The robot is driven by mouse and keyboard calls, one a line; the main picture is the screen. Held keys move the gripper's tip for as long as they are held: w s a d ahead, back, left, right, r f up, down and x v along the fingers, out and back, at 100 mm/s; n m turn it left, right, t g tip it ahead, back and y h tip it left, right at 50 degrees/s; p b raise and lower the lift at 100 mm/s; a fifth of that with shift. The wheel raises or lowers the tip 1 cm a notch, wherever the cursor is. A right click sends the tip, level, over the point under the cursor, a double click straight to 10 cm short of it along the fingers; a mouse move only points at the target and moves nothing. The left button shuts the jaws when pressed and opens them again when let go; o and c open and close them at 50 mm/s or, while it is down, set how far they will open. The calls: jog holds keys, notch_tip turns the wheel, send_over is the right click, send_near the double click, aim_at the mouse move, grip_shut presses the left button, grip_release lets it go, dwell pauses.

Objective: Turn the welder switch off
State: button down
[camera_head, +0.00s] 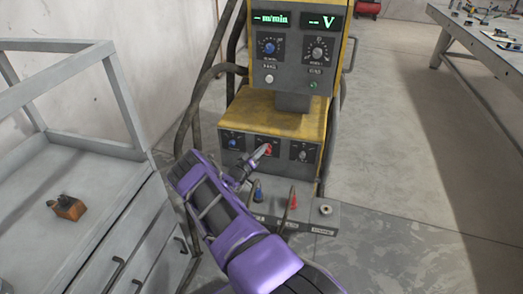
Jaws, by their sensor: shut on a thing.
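The yellow and grey welder (258,105) stands at the centre of the head view. Its upper unit has two lit green displays, "m/min" and "V", with dials below. On its lower front panel is a red switch (268,151) between two other knobs. My purple arm comes up from the bottom, and my gripper (262,153) is at the red switch, shut on it. The fingertips partly cover the switch, so its exact position cannot be told.
Cables (186,115) loop along the welder's left side. Below are blue and red plugs (294,197) on a low grey ledge. A grey drawer cabinet (110,195) with a small orange-brown block (67,207) stands left. A workbench (480,40) is at upper right. Floor between is clear.

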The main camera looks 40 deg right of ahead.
jog(key=shift+f+n, duration=0.1)
jog(key=shift+n, duration=0.3)
jog(key=c, duration=0.8)
grip_release()
jog(key=shift+o, duration=0.2)
jog(key=p+v, duration=0.1)
jog(key=v, duration=1.6)
jog(key=shift+a, duration=0.3)
jog(key=shift+w, duration=0.1)
